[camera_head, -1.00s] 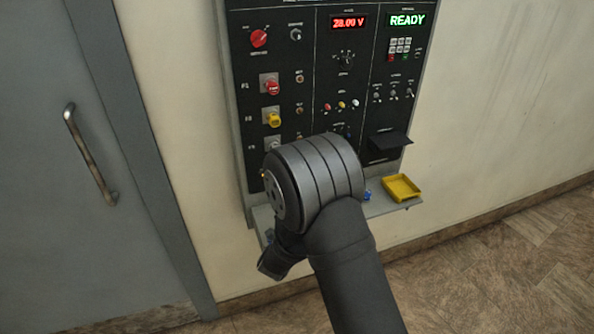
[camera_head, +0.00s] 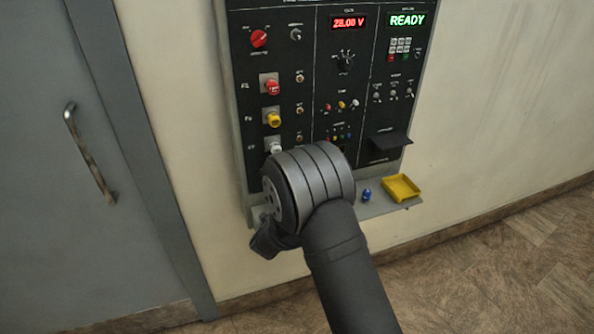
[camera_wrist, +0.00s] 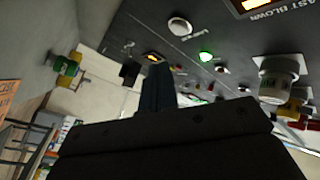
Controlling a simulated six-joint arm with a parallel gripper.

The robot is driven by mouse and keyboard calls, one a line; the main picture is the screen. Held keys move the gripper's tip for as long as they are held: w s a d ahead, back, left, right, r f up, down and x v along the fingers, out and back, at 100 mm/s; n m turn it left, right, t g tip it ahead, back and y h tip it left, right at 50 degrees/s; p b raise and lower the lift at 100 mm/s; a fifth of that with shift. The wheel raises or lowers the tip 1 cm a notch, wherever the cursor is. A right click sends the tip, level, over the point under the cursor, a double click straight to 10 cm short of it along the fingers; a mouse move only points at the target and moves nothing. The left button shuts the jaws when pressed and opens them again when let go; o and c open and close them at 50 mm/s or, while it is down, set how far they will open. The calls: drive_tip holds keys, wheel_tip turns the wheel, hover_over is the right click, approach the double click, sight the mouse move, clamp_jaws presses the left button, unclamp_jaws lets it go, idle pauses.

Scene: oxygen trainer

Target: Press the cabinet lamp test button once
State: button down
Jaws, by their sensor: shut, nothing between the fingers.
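The dark cabinet panel (camera_head: 318,95) stands against the wall in the head view, with its displays lit. My gripper (camera_wrist: 158,72) shows in the wrist view as a dark, narrow, shut pair of fingers with nothing between them. It points at the panel face (camera_wrist: 225,28), and I cannot tell how far it is from it. A pale round button (camera_wrist: 180,25) and a green lit lamp (camera_wrist: 205,56) are on that face, above and to the right of the fingertips. My arm hides the panel's lower left.
Red (camera_head: 271,87) and yellow (camera_head: 272,119) connectors stick out of the panel's left side. A dark ledge (camera_head: 389,141) juts out at lower right. The shelf below holds a yellow tray (camera_head: 402,187) and a small blue object (camera_head: 366,195). A grey door (camera_head: 60,220) is at left.

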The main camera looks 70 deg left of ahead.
drive_tip(key=shift+a, duration=1.3)
drive_tip(key=shift+a, duration=0.1)
idle(1.0)
drive_tip(key=shift+a, duration=0.3)
drive_tip(key=shift+a, duration=0.4)
idle(0.6)
drive_tip(key=shift+d, duration=0.8)
drive_tip(key=shift+d, duration=2.5)
